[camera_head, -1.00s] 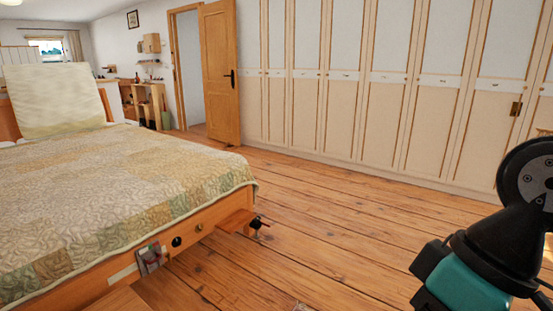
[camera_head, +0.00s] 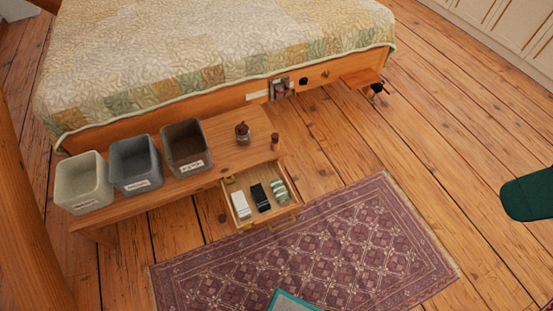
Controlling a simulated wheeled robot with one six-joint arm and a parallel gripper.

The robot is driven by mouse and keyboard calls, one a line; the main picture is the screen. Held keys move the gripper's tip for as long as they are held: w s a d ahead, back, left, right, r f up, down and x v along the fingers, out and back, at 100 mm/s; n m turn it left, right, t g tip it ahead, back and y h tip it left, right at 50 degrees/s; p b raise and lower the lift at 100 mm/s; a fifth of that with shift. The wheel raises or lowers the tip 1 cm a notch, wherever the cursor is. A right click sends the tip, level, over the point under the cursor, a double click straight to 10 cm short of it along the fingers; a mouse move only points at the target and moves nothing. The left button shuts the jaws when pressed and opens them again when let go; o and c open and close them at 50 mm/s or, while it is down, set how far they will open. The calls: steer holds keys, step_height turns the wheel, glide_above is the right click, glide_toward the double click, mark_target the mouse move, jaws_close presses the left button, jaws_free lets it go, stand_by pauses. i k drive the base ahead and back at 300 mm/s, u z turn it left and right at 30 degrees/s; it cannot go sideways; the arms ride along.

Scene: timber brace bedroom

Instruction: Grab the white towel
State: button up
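An open drawer (camera_head: 287,221) sticks out from the front of a low wooden bench (camera_head: 227,151) at the foot of the bed. Inside it a white item (camera_head: 240,205) lies at the left, looking like a small folded towel, though it is too small to be sure. A black item (camera_head: 260,197) lies in the middle and a pale green and white item (camera_head: 279,191) at the right. My gripper is not in view; only a dark green part of what seems to be my arm shows at the right edge, well away from the drawer.
Three labelled bins, white (camera_head: 84,185), blue-grey (camera_head: 136,163) and brown (camera_head: 187,147), stand on the bench. A jar (camera_head: 242,133) and a small bottle (camera_head: 275,141) stand at its right. A patterned rug (camera_head: 350,245) lies before the drawer. Floor is clear at right.

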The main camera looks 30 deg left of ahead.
mark_target(243, 210)
steer(key=u, duration=1.2)
